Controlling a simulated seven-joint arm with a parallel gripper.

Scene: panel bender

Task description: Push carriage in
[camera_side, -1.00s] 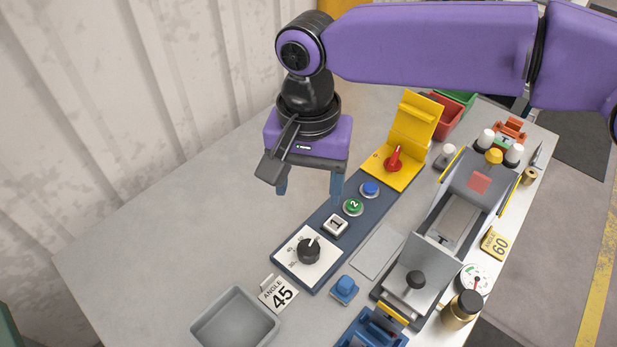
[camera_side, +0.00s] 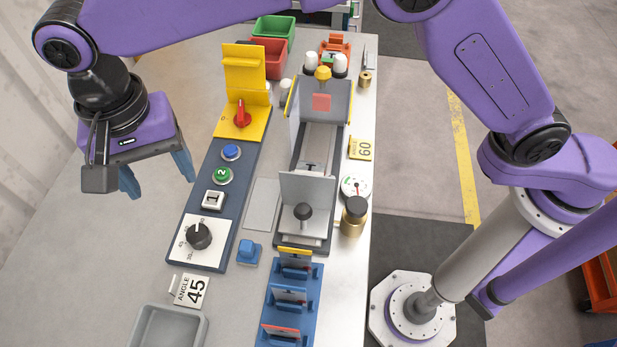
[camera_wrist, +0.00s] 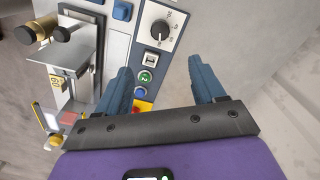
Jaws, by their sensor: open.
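The carriage (camera_side: 304,191) is a grey plate with a black knob (camera_side: 303,212) on its base, at the near end of the bender's track (camera_side: 320,148). A gap of bare track lies between it and the grey bender head (camera_side: 326,97). The carriage also shows at upper left in the wrist view (camera_wrist: 76,58). My gripper (camera_side: 157,178) is open and empty, fingers pointing down, left of the control panel and well apart from the carriage. In the wrist view, my fingers (camera_wrist: 160,78) are spread with the panel's edge and bare table between them.
The control panel (camera_side: 213,202) with buttons and a dial lies between my gripper and the bender. A yellow switch box (camera_side: 243,72) stands behind it. A gauge (camera_side: 354,187), brass knob (camera_side: 353,216), blue rack (camera_side: 290,300) and grey tray (camera_side: 170,330) are nearby. The left table is clear.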

